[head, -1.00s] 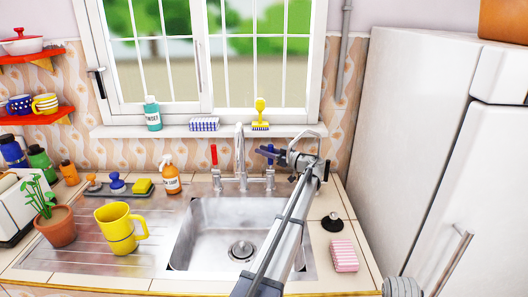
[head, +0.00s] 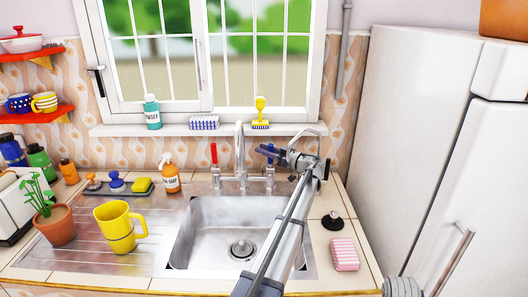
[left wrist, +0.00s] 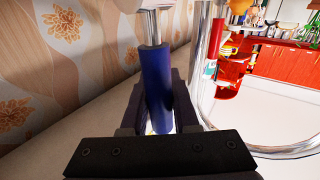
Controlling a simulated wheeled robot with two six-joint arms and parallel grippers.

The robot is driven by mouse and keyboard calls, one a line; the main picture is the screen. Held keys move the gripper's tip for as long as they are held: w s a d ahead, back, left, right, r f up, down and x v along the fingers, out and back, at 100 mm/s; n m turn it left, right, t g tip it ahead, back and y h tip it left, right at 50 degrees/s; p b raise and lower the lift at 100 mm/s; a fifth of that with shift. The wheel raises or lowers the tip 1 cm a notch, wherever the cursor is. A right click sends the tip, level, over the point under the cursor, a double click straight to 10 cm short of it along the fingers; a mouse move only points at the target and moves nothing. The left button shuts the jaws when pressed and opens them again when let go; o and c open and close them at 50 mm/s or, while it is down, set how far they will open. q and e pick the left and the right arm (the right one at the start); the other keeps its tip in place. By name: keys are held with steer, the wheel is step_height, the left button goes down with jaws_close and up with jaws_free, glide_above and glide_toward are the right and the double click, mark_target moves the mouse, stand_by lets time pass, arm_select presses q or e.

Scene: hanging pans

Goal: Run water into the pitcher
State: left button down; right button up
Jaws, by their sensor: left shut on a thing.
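The yellow pitcher (head: 118,230) stands upright on the ribbed drainboard, left of the sink (head: 200,240) and away from the spout. The metal tap (head: 240,150) rises behind the sink, with a red handle (head: 214,154) on its left and a blue handle on its right. My left gripper (head: 268,152) is shut on the blue handle (left wrist: 157,85), which stands between the fingers in the left wrist view. In the head view the fingers partly cover that handle. No water shows under the spout. My right gripper is not in view.
A potted plant (head: 55,225) is left of the pitcher. The sink basin is empty.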

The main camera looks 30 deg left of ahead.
arm_select(q)
steer(key=shift+s+d+f+n+y+b, duration=0.25)
steer(key=shift+s+d+n+y+b, duration=0.2)
steer(key=shift+s+n+b, duration=0.3)
steer(key=shift+d+r+n+y, duration=0.1)
steer(key=shift+r+n+y, duration=0.15)
steer(key=shift+n, duration=0.1)
steer(key=c, duration=0.7)
jaws_free()
steer(key=shift+s+d+f+b, duration=0.1)
steer(key=shift+d+f+b, duration=0.15)
steer(key=shift+d, duration=1.05)
steer(key=shift+w+d+f+b, duration=0.15)
steer(key=shift+d+b, duration=0.1)
steer(key=shift+d, duration=1)
steer(key=shift+s+d+f+b, duration=0.15)
steer(key=shift+d+f+b, duration=0.1)
steer(key=shift+d, duration=1.05)
